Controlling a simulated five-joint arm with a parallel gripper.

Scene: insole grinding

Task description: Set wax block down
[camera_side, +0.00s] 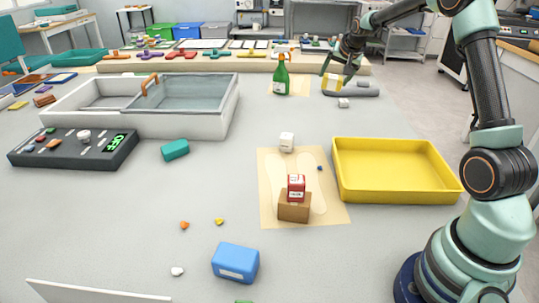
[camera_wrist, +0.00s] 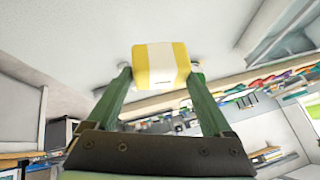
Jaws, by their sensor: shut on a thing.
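The wax block (camera_wrist: 161,65) is yellow with a white band around its middle. My gripper (camera_wrist: 160,82) is shut on it, with a green finger against each side in the wrist view. In the side view the block (camera_side: 333,81) is at the far right of the table, and my gripper (camera_side: 338,72) reaches it from above. The block is low, close to a grey flat piece (camera_side: 352,90). I cannot tell whether its underside touches anything.
A green bottle (camera_side: 281,80) stands left of the wax block, and a small white block (camera_side: 343,103) lies just in front. A yellow tray (camera_side: 395,190), a paper sheet (camera_side: 272,205) with stacked red and brown blocks, and a grey-white basin (camera_side: 185,125) are nearer.

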